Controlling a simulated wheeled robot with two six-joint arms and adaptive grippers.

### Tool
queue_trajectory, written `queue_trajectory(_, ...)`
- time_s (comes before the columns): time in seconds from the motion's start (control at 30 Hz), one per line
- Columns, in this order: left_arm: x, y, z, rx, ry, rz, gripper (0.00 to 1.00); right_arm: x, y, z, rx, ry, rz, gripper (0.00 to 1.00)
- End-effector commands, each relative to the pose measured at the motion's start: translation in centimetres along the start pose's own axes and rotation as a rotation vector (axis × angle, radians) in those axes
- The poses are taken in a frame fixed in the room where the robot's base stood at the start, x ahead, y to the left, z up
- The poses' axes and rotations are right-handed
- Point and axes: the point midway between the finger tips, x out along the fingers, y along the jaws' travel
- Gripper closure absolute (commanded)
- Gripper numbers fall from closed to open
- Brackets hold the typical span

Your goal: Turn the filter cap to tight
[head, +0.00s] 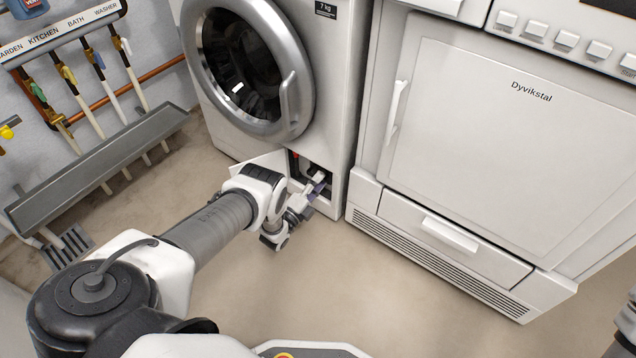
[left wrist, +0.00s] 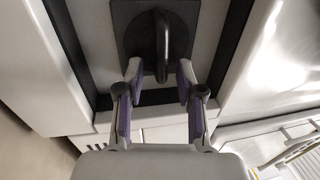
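My left gripper (left wrist: 160,70) is open, with one purple-padded finger on each side of the handle's near end. Gaps show between the handle and both fingers, so it is not gripped. In the head view my left gripper (head: 318,184) is at the small opening low on the washing machine (head: 340,110). The cap cannot be made out there. My right gripper is not in view.
A white flap (head: 263,160) stands open left of the opening. A dryer marked Dyvikstal (head: 480,130) stands close on the right, with a drawer (head: 450,235) below. Labelled taps and a grey trough (head: 100,165) are at the left wall. The floor (head: 330,270) in front is clear.

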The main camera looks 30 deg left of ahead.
Motion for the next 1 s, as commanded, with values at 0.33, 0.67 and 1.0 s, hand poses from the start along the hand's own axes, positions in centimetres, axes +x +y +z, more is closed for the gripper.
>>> queue_trajectory(0.33,-4.8,0.1,0.1,-0.001,-0.002,0.004,0.63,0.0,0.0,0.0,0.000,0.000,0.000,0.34)
queue_trajectory(0.67,-11.6,0.1,0.0,-0.001,0.000,0.002,0.63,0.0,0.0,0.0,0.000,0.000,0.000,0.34)
queue_trajectory(1.0,-12.0,0.0,0.0,0.000,0.000,0.000,0.63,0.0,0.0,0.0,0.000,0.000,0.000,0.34)
